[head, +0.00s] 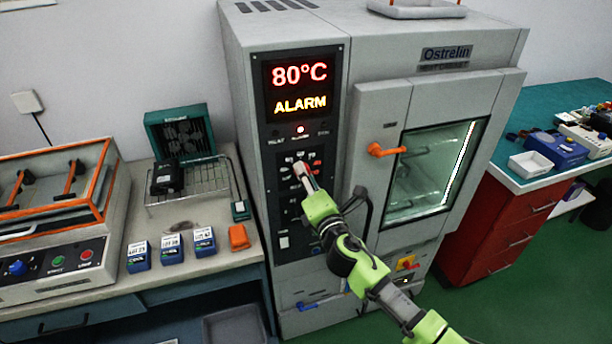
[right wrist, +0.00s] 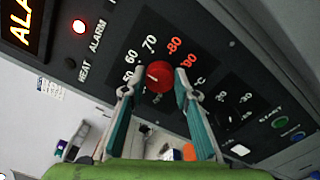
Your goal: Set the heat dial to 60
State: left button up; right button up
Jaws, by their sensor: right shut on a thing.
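The heat dial (right wrist: 158,77) is a red round knob on the dark panel, with numbers from 50 to 90 around it; 80 and 90 are in red. My right gripper (right wrist: 155,84) is shut on the dial, one finger on each side. A pale mark shows on the dial's face, but I cannot tell surely which number it points to. In the head view my right gripper (head: 302,172) reaches the panel and largely hides the dial. The display (head: 300,87) reads 80°C and ALARM. My left gripper is not in view.
A red lamp (head: 300,129) is lit under the display. The cabinet door (head: 435,150) with an orange handle (head: 386,150) is closed, close right of my arm. A bench with a wire rack (head: 190,180) and blue boxes stands left. Green and blue buttons sit lower on the panel.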

jog(key=shift+f, duration=0.1)
dwell(0.3)
jog(key=o, duration=1.1)
jog(key=v, duration=1.2)
